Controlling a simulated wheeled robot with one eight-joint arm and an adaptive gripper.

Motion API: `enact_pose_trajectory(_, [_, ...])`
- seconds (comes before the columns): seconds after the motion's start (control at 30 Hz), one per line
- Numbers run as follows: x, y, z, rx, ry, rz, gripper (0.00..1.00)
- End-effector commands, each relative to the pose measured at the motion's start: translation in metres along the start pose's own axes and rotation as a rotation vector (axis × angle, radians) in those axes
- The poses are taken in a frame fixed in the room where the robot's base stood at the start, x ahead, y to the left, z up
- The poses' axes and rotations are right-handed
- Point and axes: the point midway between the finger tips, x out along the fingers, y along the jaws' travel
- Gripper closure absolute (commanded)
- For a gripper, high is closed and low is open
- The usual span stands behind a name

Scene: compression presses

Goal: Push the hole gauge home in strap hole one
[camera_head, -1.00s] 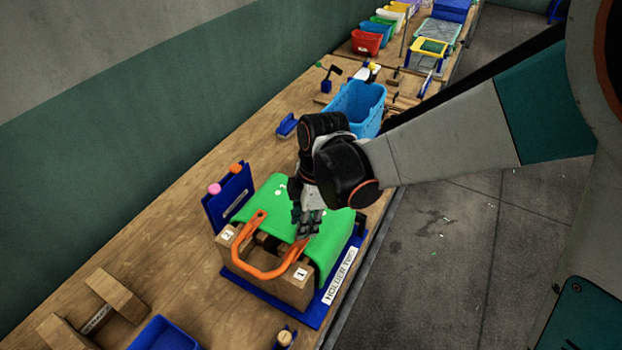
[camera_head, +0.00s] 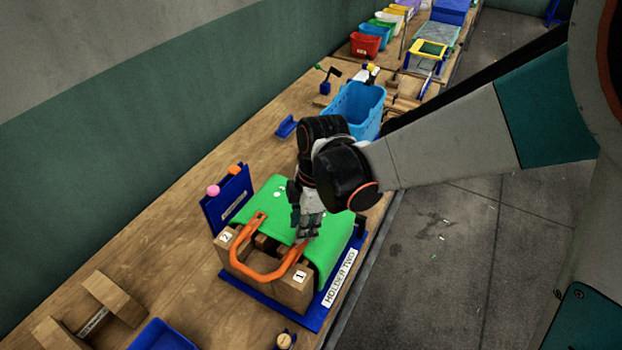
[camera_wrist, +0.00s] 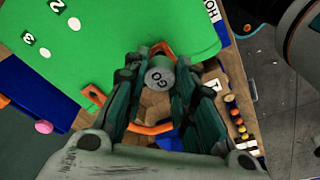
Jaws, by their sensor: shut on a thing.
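My gripper (camera_head: 308,229) is over the near right corner of the green sheet, beside the wooden block marked 1 (camera_head: 296,290). In the wrist view my gripper (camera_wrist: 160,82) is shut on the hole gauge (camera_wrist: 160,77), a grey cylinder with GO on its top face. The orange strap (camera_head: 262,275) loops in front of the blocks, one end by block 2 and the other under my fingers. It also shows in the wrist view (camera_wrist: 150,129). The gauge's lower end and strap hole one are hidden, so its depth cannot be told.
A blue upright board (camera_head: 228,196) with pink and orange knobs stands at left. A light blue basket (camera_head: 356,108) stands behind my wrist.

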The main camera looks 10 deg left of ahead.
Motion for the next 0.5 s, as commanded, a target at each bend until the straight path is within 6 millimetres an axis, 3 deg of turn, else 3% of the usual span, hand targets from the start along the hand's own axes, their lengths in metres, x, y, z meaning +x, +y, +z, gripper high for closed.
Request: enact_pose_trajectory(0.5, [0.013, 0.000, 0.002, 0.000, 0.000, 0.000, 0.99])
